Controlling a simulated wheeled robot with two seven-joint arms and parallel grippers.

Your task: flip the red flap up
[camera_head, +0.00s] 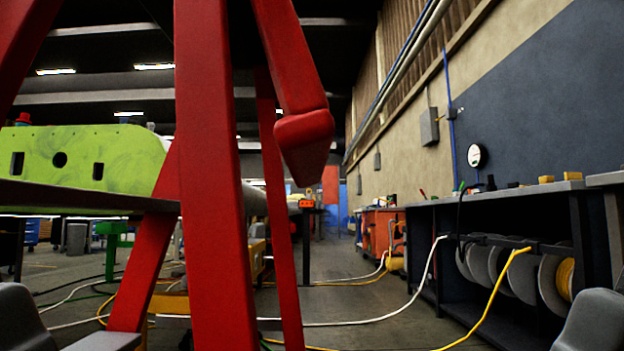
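A red bar (288,57) slants down from the top of the picture and ends in a thick red block (305,135). It may be the red flap, but its hinge is not visible, so I cannot tell. It hangs close to the upright red post (208,180) of the wing jig, to the right of it. A light green plate (75,160) with dark cutouts stands behind the jig at the left. Neither gripper is in view; only grey parts of my arms show in the lower corners.
A dark workbench (490,203) with cable reels (525,277) stands along the right wall. White and yellow hoses (490,310) run over the floor. An orange cabinet (382,233) stands farther back. The aisle floor (345,297) between jig and bench is open apart from hoses.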

